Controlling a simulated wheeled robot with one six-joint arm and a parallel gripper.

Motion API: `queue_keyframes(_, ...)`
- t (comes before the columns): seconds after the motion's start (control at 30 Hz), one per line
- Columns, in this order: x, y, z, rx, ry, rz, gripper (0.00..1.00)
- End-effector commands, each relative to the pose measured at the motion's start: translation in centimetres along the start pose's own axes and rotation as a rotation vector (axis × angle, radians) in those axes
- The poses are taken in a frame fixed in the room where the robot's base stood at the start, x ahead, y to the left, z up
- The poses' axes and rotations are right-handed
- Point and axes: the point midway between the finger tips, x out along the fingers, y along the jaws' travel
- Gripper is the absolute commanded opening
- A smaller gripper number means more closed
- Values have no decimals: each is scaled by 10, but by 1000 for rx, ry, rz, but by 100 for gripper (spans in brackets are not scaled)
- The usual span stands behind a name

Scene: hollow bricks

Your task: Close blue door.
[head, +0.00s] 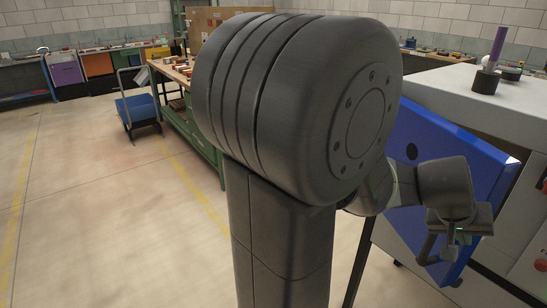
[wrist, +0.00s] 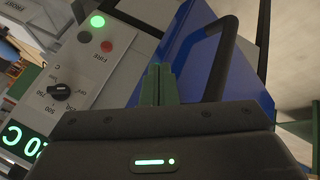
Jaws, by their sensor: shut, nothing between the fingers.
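The blue door (head: 452,145) stands at an angle to the front of a grey machine (head: 470,95), at the right of the head view, and looks open. In the wrist view the blue door (wrist: 193,45) fills the upper middle, with a black bar handle (wrist: 240,35) on it. My gripper (wrist: 160,85) is shut and empty, its green fingers together in front of the door and left of the handle. In the head view my gripper (head: 452,250) is dark and small, in front of the door's lower part. I cannot tell whether the fingers touch the door.
A control panel (wrist: 75,75) with a lit green button, a red button, a dial and a display is left of the gripper. A purple rod on a black base (head: 490,65) stands on the machine. A blue cart (head: 137,108) and green workbench (head: 190,120) are left. The left floor is clear.

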Motion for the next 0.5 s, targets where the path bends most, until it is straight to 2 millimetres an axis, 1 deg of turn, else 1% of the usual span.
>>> queue_keyframes(0.03, 8, 12, -7, 4, -4, 1, 0)
queue_keyframes(0.2, 34, 40, -29, 2, -3, 0, 0)
queue_keyframes(0.3, 47, 53, -41, 2, -2, 0, 0)
queue_keyframes(0.5, 68, 70, -60, 0, -1, 0, 0)
